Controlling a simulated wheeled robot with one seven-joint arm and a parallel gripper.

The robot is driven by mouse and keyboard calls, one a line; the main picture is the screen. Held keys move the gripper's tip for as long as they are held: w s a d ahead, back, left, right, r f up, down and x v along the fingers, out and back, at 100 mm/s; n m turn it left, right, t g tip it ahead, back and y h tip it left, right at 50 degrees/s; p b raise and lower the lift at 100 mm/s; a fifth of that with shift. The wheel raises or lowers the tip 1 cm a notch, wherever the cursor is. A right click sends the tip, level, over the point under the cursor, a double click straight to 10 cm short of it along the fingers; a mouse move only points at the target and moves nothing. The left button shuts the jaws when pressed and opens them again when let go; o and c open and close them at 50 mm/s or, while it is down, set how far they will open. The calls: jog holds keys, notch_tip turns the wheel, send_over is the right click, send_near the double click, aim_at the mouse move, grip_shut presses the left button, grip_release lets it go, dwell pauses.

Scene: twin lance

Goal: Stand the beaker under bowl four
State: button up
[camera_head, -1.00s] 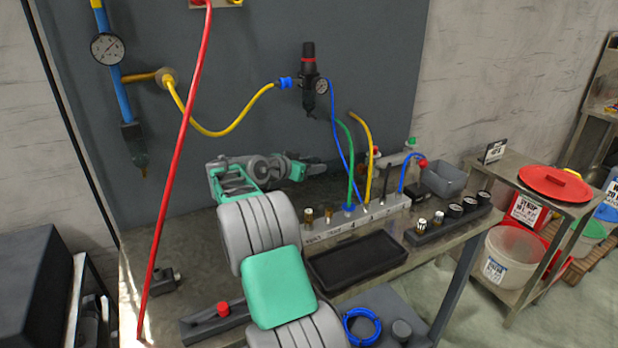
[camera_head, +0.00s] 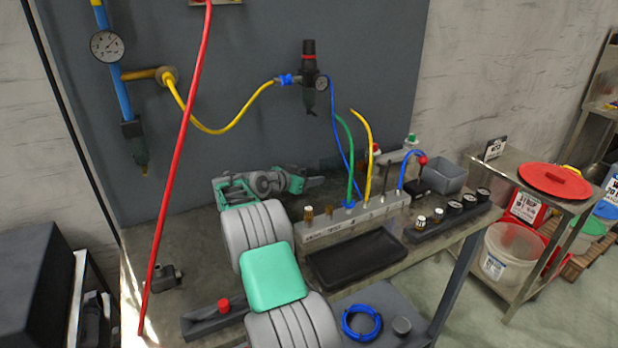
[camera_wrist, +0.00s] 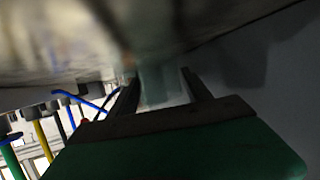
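My gripper (camera_head: 312,182) is low over the back of the bench, close to the dark back panel, pointing right. In the wrist view its two dark fingers (camera_wrist: 163,88) sit on both sides of a pale, see-through object that fills the gap and looks like the beaker (camera_wrist: 163,82). The beaker is not clear in the head view. Another dark bowl (camera_head: 138,150) hangs at the left under a blue pipe. I cannot read which one is four.
A grey manifold block (camera_head: 335,228) with green, yellow and blue hoses stands right of and in front of the gripper. A black tray (camera_head: 357,258) lies before it. A grey bin (camera_head: 443,177) stands at the back right.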

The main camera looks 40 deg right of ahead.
jog(key=shift+a+r, duration=0.25)
jog(key=shift+r, duration=0.05)
jog(key=v, duration=1.1)
jog(key=shift+a+r+b, duration=0.1)
jog(key=shift+a+b, duration=0.15)
jog(key=shift+b, duration=0.15)
